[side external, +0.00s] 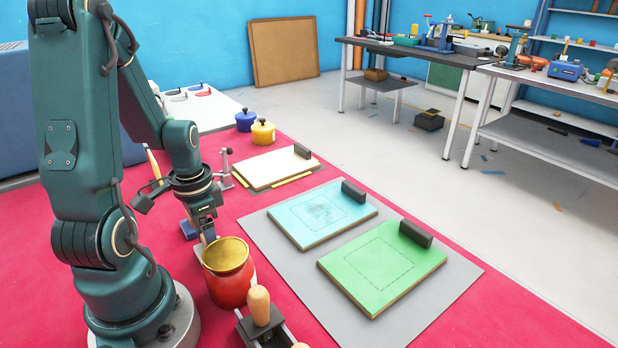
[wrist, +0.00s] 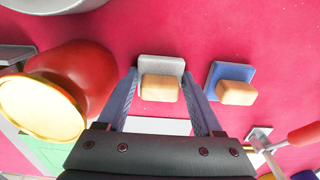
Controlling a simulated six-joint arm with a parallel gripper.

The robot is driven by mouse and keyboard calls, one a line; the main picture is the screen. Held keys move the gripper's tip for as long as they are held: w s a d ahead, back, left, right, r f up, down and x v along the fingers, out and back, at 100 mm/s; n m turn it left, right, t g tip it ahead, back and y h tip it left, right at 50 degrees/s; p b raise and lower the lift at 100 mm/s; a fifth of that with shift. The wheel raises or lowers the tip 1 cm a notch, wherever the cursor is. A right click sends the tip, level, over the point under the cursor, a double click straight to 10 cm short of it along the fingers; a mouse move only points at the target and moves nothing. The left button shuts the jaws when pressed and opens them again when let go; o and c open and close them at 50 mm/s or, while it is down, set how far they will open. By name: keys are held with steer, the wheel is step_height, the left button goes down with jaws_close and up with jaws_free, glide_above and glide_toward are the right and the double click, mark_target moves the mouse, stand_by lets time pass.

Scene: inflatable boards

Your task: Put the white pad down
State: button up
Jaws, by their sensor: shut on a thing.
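The white pad (wrist: 160,64), a pale grey-white block with a tan grip, sits between the fingertips of my gripper (wrist: 160,78) in the wrist view. My gripper is shut on it. In the side view my gripper (side external: 208,232) points down just behind the red pot, low over the red table, and the pot hides most of the pad. I cannot tell whether the pad touches the table. A blue pad (wrist: 233,74) with a tan grip rests to its right in the wrist view; it also shows in the side view (side external: 188,230), left of my gripper.
The red pot (side external: 230,288) with a gold top stands close to my gripper. A grey mat (side external: 290,262) carries a light blue board (side external: 300,233) and a green board (side external: 375,285). A white board (side external: 270,172) lies behind. A wooden-handled tool (side external: 260,305) stands in front.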

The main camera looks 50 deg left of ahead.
steer(key=shift+f, duration=0.3)
steer(key=o, duration=1)
steer(key=shift+o, duration=0.2)
step_height(320, 180, up, 12)
steer(key=shift+f, duration=0.15)
steer(key=w+d+r+t, duration=0.1)
steer(key=d, duration=0.1)
steer(key=d+r, duration=0.1)
steer(key=d, duration=0.2)
steer(key=w+d+r+t+y, duration=0.1)
steer(key=d, duration=0.1)
steer(key=shift+w+d+t, duration=0.15)
steer(key=shift+w+t, duration=0.15)
steer(key=d+r+t+h, duration=0.1)
steer(key=d+t, duration=0.1)
steer(key=d, duration=0.5)
steer(key=shift+s+r+t, duration=0.15)
steer(key=shift+s+t, duration=0.1)
steer(key=shift+t, duration=0.15)
